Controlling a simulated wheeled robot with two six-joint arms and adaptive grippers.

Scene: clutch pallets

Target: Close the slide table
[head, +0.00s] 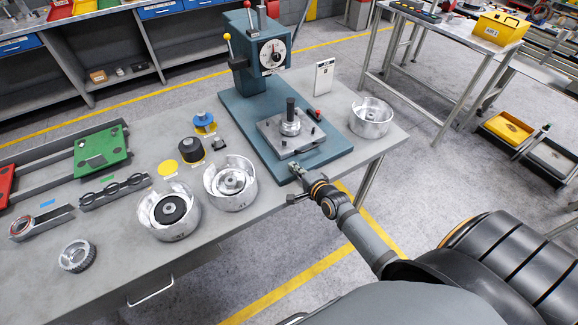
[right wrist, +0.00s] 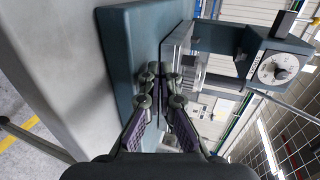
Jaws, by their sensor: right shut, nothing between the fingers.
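The slide table (head: 302,148) is a grey metal plate on the blue base (head: 240,112) of a press. It sits toward the front of the base, forward of the press head (head: 270,54). A round metal part with a dark upright post (head: 290,112) stands on it. My right gripper (head: 296,170) is shut and empty, close to the front edge of the slide table. In the right wrist view its fingers (right wrist: 160,76) point at the plate's edge (right wrist: 178,45); whether they touch it I cannot tell. My left gripper is not in view.
A metal housing (head: 371,117) stands right of the base. Two more housings, one of them here (head: 230,183), stand to the left, near a black cylinder (head: 191,149) and a blue part (head: 204,123). A white card stand (head: 323,77) is behind. The bench's front edge lies below my right arm.

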